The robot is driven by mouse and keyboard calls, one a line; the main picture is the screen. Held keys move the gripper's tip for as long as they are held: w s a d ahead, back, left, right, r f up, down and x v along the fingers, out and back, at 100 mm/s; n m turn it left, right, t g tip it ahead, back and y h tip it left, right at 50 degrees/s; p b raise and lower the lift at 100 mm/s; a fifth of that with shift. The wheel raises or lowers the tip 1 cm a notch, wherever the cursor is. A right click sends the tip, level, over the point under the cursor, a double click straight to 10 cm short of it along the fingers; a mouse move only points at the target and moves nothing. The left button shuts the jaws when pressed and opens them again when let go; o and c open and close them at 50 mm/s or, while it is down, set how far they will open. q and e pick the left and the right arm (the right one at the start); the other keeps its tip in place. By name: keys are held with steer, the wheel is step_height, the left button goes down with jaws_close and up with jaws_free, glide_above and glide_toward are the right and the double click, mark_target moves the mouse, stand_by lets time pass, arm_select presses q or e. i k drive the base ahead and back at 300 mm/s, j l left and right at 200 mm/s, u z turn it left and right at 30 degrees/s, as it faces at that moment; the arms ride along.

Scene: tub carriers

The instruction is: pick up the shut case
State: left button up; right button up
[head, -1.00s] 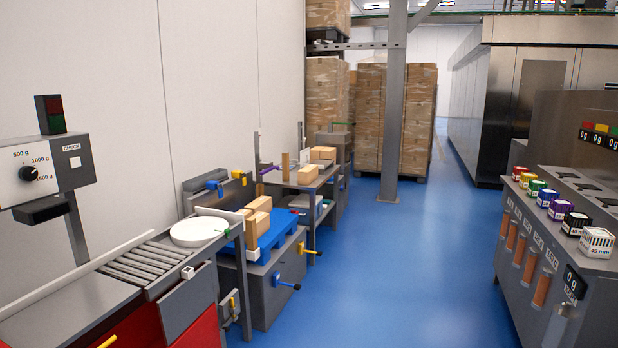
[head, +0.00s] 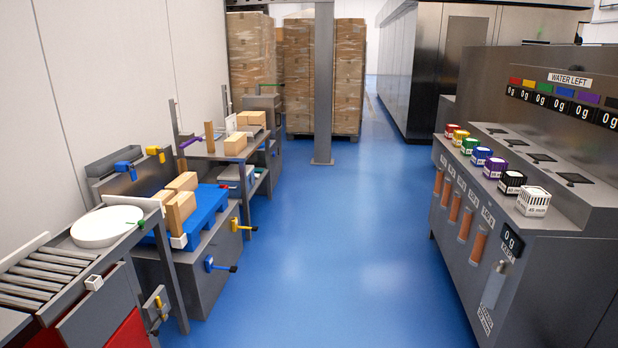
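Tan carton-like boxes stand in two places, and I cannot tell which is the shut case. Two or more boxes (head: 180,212) stand close together on a blue pallet (head: 207,206) on a grey bench at the left. More tan boxes (head: 235,144) lie on a farther grey bench (head: 208,155), with another box (head: 251,119) behind. They are too small to show whether they are shut. Neither of my grippers is in view.
A roller conveyor (head: 45,272) with a white round disc (head: 107,227) is at the near left. A grey cabinet (head: 470,215) with several coloured tubs stands at right. Blue floor (head: 310,250) is clear between. A grey post (head: 323,85) and stacked cartons (head: 346,75) stand ahead.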

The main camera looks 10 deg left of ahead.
mark_target(234, 145)
steer(key=i+u, duration=0.35)
steer(key=i, duration=1.7)
